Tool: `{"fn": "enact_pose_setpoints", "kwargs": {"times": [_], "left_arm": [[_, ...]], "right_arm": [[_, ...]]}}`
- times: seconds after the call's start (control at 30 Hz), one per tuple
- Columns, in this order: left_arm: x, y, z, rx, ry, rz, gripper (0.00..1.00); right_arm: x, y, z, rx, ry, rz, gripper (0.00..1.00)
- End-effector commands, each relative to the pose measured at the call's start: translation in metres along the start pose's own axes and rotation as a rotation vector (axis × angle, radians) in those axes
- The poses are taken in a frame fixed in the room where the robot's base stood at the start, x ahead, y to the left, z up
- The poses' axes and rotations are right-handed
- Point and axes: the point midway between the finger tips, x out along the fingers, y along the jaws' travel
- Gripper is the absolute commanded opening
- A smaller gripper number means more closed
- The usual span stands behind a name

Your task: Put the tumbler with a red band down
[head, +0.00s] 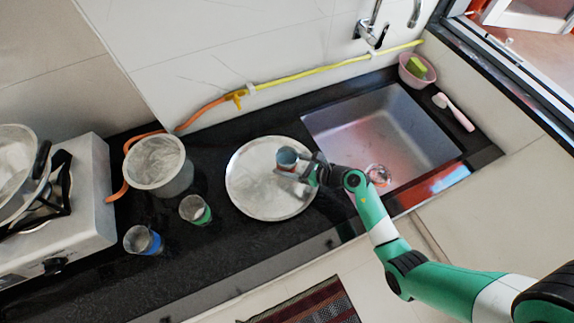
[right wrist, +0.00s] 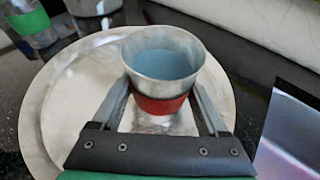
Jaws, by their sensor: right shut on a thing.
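The tumbler with a red band (right wrist: 165,62) is metal with pale blue liquid or a blue inside, its red band low on its side. My right gripper (right wrist: 160,101) is shut on it, one finger on each side at the band. In the head view the tumbler (head: 287,156) is over the round metal tray (head: 250,192), toward its upper right, and looks about upright. I cannot tell whether its base touches the tray. The right gripper (head: 300,168) reaches it from the right and hides part of it. My left gripper is not in view.
A tumbler with a green band (head: 196,211) and one with a blue band (head: 142,241) stand left of the tray. A metal pot (head: 158,163) is behind them. The stove (head: 85,215) is far left, the sink (head: 380,130) right. The tray's left and lower parts are bare.

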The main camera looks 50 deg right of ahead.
Motion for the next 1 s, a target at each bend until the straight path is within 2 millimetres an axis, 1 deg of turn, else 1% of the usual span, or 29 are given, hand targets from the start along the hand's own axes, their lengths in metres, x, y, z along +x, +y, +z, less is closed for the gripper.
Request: {"fn": "enact_pose_setpoints", "kwargs": {"times": [0.1,0.23,0.27,0.3,0.37,0.4,0.6,0.7,0.77,0.87,1.0], "left_arm": [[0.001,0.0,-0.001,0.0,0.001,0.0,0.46],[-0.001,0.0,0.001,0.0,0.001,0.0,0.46],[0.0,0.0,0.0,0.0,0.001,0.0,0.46],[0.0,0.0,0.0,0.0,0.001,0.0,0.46],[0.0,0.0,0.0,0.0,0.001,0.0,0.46],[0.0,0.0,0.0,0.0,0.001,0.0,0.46],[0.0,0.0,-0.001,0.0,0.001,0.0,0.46],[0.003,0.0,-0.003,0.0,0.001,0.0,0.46],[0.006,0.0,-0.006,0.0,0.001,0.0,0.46],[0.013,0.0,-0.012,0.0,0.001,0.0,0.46],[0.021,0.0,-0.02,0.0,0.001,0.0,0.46]], "right_arm": [[-0.001,0.0,0.002,-0.001,-0.001,0.0,0.19],[0.001,0.0,-0.002,0.0,0.0,0.0,0.19],[0.001,0.0,-0.002,-0.001,0.0,0.0,0.8],[0.001,0.0,-0.001,-0.001,0.0,0.0,0.87],[0.001,0.0,-0.001,-0.001,0.0,0.0,0.98],[0.001,0.0,-0.001,-0.001,0.0,0.0,1.0],[0.0,0.0,-0.001,-0.001,0.0,0.0,1.0],[-0.004,0.0,0.003,0.0,0.0,0.0,1.0],[-0.012,-0.001,0.003,0.001,0.001,-0.002,1.0],[-0.034,0.0,0.005,0.002,0.001,-0.004,1.0],[-0.07,-0.001,0.005,0.003,0.001,-0.005,1.0]]}}
